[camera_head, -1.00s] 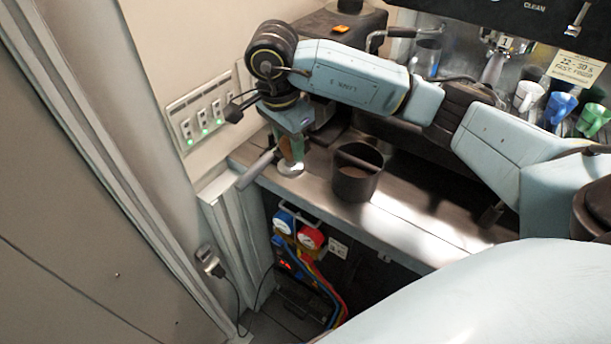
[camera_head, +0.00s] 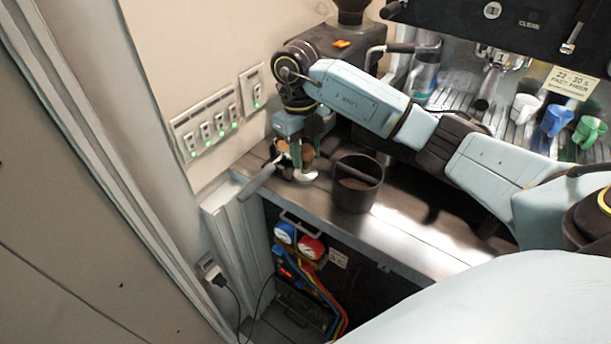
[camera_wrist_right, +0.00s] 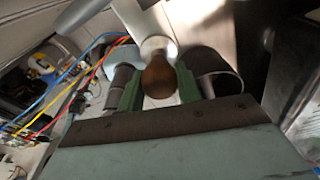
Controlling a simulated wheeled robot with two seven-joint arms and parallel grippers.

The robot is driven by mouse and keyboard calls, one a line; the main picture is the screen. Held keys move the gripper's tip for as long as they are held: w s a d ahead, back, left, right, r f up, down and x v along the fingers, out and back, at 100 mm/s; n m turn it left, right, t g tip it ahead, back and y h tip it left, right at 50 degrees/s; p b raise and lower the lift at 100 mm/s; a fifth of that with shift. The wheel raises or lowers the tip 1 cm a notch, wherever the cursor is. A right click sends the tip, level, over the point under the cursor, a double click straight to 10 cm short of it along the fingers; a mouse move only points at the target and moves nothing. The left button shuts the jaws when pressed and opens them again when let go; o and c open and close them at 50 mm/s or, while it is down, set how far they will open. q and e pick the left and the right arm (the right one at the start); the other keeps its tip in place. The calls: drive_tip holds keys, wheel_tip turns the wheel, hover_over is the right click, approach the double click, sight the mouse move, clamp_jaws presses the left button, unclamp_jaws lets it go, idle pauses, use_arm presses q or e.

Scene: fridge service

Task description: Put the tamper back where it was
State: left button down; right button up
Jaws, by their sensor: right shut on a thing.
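The tamper has a brown wooden knob and a shiny metal base (camera_head: 306,176). My right gripper (camera_head: 302,157) is shut on the tamper, near the left end of the counter. In the right wrist view the tamper's knob (camera_wrist_right: 158,78) sits between the green fingers of my right gripper (camera_wrist_right: 161,86), with the metal base beyond it. I cannot tell whether the base touches the counter. A portafilter with a grey handle (camera_head: 258,182) is just left of the tamper, partly hidden by the gripper. My left gripper is not in view.
A dark knock box (camera_head: 352,195) with a crossbar stands right of the tamper. The grinder (camera_head: 335,50) is behind my right arm, and the coffee machine (camera_head: 480,22) is at the back right. The counter (camera_head: 410,235) is bare right of the knock box. Wall switches (camera_head: 220,122) are at left.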

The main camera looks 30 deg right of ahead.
sight(305, 168)
drive_tip(key=shift+f, duration=2.8)
drive_tip(key=shift+f, duration=0.15)
drive_tip(key=o, duration=1.2)
drive_tip(key=shift+r, duration=0.35)
drive_tip(key=r, duration=0.4)
drive_tip(key=w+r, duration=0.1)
drive_tip(key=r, duration=0.6)
drive_tip(key=shift+w+a+r, duration=0.1)
drive_tip(key=shift+w+r, duration=0.15)
drive_tip(key=shift+r, duration=0.05)
